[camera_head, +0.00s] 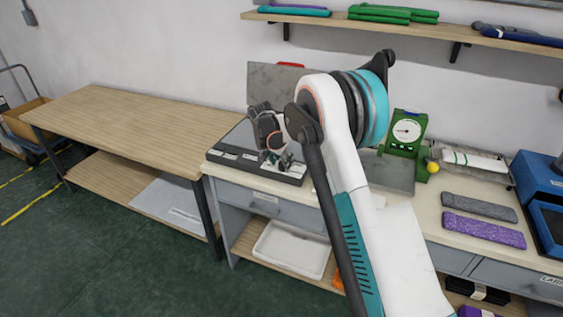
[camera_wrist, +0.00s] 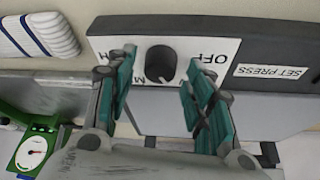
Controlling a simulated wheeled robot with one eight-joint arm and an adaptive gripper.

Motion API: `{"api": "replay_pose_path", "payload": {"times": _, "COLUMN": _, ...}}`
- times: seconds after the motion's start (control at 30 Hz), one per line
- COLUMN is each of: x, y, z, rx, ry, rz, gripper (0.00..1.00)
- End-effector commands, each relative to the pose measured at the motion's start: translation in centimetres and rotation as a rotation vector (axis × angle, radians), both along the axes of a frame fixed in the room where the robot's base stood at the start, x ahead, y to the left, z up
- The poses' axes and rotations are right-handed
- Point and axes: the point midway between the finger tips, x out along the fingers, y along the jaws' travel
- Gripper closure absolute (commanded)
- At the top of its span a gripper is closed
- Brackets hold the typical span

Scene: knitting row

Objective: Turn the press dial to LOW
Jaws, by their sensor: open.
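The press dial (camera_wrist: 160,62) is a round dark knob on a white label plate (camera_wrist: 112,47) on the press's dark front edge. "OFF" is readable on the plate, right of the knob in the wrist view; other lettering is partly hidden. I cannot tell clearly which mark the knob points to. My gripper (camera_wrist: 158,78) is open, with one finger on each side of the knob in that view; I see no clear contact. In the head view, my gripper (camera_head: 285,163) is over the front of the press (camera_head: 232,157), and the dial is hidden.
A green gauge device (camera_head: 405,132) stands right of my arm, with a yellow ball beside it. Grey and purple knitted pieces (camera_head: 483,231) and a blue machine lie farther right. A bare wooden table (camera_head: 130,120) is at left. A shelf (camera_head: 400,24) hangs above.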

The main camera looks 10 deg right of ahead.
Motion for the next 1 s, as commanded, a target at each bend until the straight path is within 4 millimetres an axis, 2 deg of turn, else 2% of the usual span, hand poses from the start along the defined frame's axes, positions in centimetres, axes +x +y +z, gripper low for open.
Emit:
{"api": "replay_pose_path", "payload": {"times": 0.4, "x": -1.8, "y": 2.3, "z": 7.1, "rx": 0.000, "ry": 0.001, "rz": 0.002, "gripper": 0.52}}
{"api": "replay_pose_path", "payload": {"times": 0.6, "x": -2.5, "y": 3.2, "z": 9.7, "rx": 0.000, "ry": 0.000, "rz": 0.001, "gripper": 0.52}}
{"api": "replay_pose_path", "payload": {"times": 0.77, "x": -2.7, "y": 3.4, "z": 10.5, "rx": 0.000, "ry": 0.000, "rz": 0.000, "gripper": 0.52}}
{"api": "replay_pose_path", "payload": {"times": 1.0, "x": -2.8, "y": 3.5, "z": 10.6, "rx": 0.000, "ry": 0.000, "rz": 0.000, "gripper": 0.52}}
